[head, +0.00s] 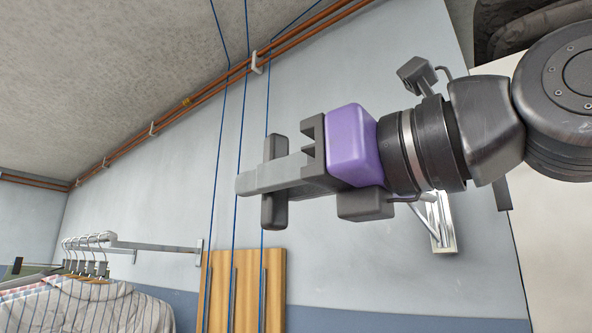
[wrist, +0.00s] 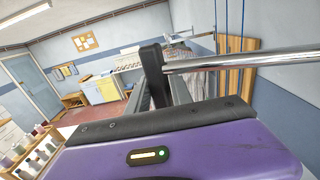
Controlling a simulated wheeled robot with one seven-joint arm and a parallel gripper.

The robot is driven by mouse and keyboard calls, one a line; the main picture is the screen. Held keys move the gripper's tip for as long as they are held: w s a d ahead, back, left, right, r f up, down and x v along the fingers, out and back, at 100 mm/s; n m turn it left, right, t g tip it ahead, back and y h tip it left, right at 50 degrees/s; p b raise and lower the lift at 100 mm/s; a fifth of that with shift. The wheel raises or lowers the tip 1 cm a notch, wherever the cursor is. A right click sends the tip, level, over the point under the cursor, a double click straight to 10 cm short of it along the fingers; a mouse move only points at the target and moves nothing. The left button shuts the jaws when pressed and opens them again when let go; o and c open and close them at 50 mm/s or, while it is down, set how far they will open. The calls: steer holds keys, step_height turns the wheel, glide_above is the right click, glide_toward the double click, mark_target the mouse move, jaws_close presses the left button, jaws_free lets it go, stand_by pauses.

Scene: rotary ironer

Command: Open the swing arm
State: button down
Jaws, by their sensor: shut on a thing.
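My gripper (head: 270,180) reaches in from the right in the head view, its purple body sideways and its dark grey fingers pointing left. In the wrist view my gripper (wrist: 165,92) is shut on a chrome bar, which I take to be the swing arm (wrist: 240,59). The bar runs from a dark finger to the right edge of the picture.
A wall rail (head: 155,246) with several hung shirts (head: 95,305) is at lower left. A wooden board (head: 273,290) and blue lines (head: 241,120) run along the wall. The wrist view shows a shelf of bottles (wrist: 35,150) at left, and open floor (wrist: 110,112) beyond.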

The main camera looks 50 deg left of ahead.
steer(key=shift+w+r, duration=0.1)
steer(key=shift+w, duration=0.05)
steer(key=c, duration=1.2)
jaws_free()
steer(key=shift+c, duration=0.2)
steer(key=b+v, duration=0.2)
steer(key=v, duration=0.6)
steer(key=shift+d, duration=0.1)
steer(key=v, duration=0.8)
steer(key=shift+d+p, duration=0.3)
steer(key=shift+d, duration=0.05)
